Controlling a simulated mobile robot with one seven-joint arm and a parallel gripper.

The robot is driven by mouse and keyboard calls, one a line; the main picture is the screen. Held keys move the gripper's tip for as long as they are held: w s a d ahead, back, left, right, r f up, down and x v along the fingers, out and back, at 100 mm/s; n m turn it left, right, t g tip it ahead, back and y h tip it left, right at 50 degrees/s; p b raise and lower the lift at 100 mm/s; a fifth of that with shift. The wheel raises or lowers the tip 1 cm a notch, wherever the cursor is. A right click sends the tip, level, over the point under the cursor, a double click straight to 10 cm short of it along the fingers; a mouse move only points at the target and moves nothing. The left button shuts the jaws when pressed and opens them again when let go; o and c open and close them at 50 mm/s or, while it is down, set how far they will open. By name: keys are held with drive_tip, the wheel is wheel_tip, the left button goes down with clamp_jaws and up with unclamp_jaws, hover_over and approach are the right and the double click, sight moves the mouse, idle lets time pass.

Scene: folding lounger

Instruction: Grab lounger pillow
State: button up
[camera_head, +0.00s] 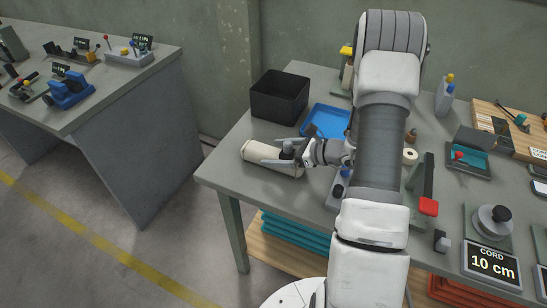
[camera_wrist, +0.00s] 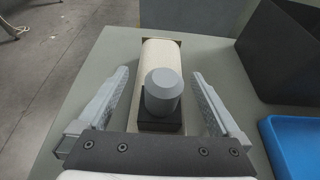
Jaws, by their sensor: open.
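The lounger pillow (camera_head: 254,150), a cream-coloured padded roll, lies on the grey table near its left corner. My gripper (camera_head: 273,153) is open at the pillow's right part, with its fingers pointing left. In the wrist view, the pillow (camera_wrist: 160,52) stretches away between the two spread fingers of my gripper (camera_wrist: 160,73), with a gap visible on each side. A grey knob on a black block (camera_wrist: 162,92) stands in front of the pillow there and hides its near part. I cannot tell what the knob belongs to.
A black open bin (camera_head: 280,97) and a blue tray (camera_head: 325,121) stand behind the pillow; in the wrist view they are on the right. A red-tipped lever (camera_head: 428,206) and a "CORD 10 cm" display (camera_head: 491,266) lie to the right. The table's left corner is clear.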

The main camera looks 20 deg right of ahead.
drive_tip(key=c, duration=1.3)
drive_tip(key=shift+r, duration=0.15)
